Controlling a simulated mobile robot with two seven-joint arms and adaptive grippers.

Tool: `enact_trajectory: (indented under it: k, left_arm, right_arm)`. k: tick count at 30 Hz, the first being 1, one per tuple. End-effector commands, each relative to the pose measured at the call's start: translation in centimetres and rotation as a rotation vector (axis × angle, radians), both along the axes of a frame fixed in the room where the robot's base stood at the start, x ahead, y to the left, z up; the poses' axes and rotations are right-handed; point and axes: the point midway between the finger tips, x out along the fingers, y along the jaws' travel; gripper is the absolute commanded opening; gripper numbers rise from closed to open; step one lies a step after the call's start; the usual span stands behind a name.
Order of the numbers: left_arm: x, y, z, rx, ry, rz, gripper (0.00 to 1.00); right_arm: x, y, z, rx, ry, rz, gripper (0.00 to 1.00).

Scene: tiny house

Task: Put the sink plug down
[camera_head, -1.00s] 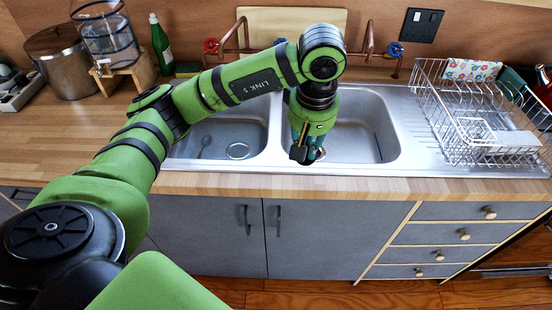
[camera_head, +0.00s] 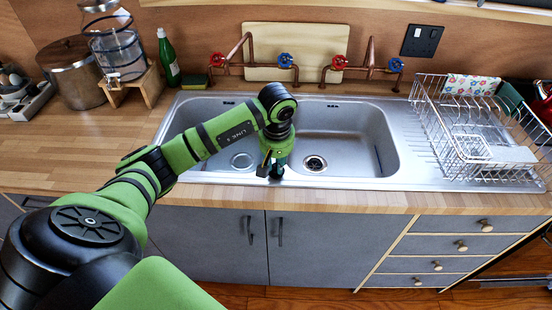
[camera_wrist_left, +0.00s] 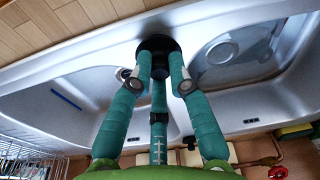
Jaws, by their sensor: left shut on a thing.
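The sink plug (camera_wrist_left: 158,46) is a dark round disc in the left wrist view. My left gripper (camera_head: 271,172) is shut on it, and its teal fingers (camera_wrist_left: 158,75) close around the plug from both sides. The gripper points down at the front of the sink (camera_head: 410,178), near the divider between the two basins. I cannot tell whether the plug touches the metal rim. In the head view the plug is mostly hidden by the gripper. The right basin has an open drain (camera_head: 315,163). My right gripper is out of view.
A round clear item (camera_head: 242,160) lies in the left basin. A wire dish rack (camera_head: 470,140) stands on the right drainboard. Copper taps (camera_head: 287,60) run along the back. A green bottle (camera_head: 168,58) and a pot (camera_head: 72,72) stand at the left. The front counter strip is clear.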

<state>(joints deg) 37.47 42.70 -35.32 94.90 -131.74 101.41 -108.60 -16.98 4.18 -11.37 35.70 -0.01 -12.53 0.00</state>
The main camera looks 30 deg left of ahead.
Motion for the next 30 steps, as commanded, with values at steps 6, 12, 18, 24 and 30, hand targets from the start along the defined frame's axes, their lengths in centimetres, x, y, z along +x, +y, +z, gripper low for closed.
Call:
enact_trajectory:
  k: [6, 12, 18, 24, 30]
  left_arm:
    - [0.0, 0.0, -0.1, -0.001, -0.002, 0.000, 0.00]
    - [0.1, 0.0, -0.4, 0.000, -0.003, 0.001, 0.31]
    - [0.0, 0.0, -0.4, 0.000, -0.001, 0.001, 0.43]
    - [0.0, 0.0, -0.2, -0.001, -0.001, 0.001, 0.43]
    - [0.0, -0.1, 1.9, 0.002, -0.009, 0.000, 0.43]
  right_arm:
    - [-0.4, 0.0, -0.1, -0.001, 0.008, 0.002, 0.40]
    - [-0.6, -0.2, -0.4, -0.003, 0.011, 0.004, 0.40]
    - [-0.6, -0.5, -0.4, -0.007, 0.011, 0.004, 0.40]
    - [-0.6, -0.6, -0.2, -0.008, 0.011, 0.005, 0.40]
    - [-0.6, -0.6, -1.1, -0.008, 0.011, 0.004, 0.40]
